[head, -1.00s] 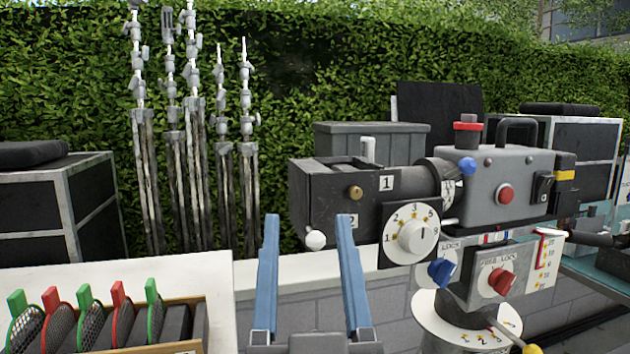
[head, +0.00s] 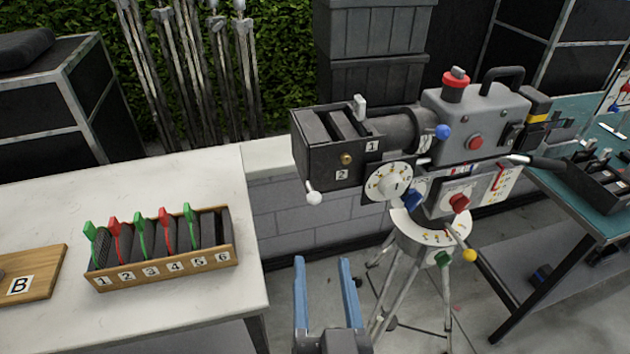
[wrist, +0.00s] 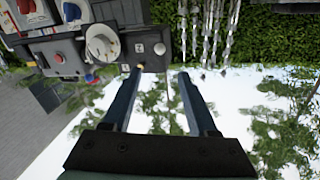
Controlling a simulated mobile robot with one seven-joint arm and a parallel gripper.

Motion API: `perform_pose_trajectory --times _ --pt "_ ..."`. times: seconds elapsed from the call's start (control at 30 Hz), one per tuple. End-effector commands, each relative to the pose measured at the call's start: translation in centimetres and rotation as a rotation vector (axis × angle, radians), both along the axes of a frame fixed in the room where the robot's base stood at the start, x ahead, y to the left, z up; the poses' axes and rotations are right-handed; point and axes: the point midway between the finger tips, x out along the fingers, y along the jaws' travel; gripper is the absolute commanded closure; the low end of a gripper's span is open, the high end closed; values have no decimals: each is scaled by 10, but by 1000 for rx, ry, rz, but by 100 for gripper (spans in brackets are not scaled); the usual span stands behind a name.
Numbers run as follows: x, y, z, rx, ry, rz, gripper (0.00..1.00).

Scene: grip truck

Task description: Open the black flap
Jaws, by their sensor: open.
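A black box (head: 330,150) sits on the left front end of a grey film camera (head: 475,125) on a tripod. Its dark left end face, with a white ball knob (head: 314,198) at the lower corner, looks like the black flap; I cannot tell for certain. A brass knob and labels 1 and 2 are on the box's side. My gripper (head: 322,262) is open and empty, below the box in the head view and apart from it. In the wrist view, which looks upside down, the box (wrist: 147,50) is just beyond my open fingers (wrist: 159,73).
A white table (head: 190,310) at left holds a wooden rack (head: 165,275) of numbered slots with red and green tabbed discs. Tripod legs (head: 395,285) stand right of my gripper. A teal table (head: 555,185) is at right, a low block wall (head: 290,215) behind.

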Motion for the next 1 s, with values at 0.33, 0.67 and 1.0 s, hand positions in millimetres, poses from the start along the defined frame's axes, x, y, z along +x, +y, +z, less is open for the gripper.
perform_pose_trajectory --times 0.33,0.67,1.0 --pt "38 2 3 1 -3 -1 41" --pt "95 6 2 1 -2 0 41" --pt "127 8 0 -1 0 0 41"
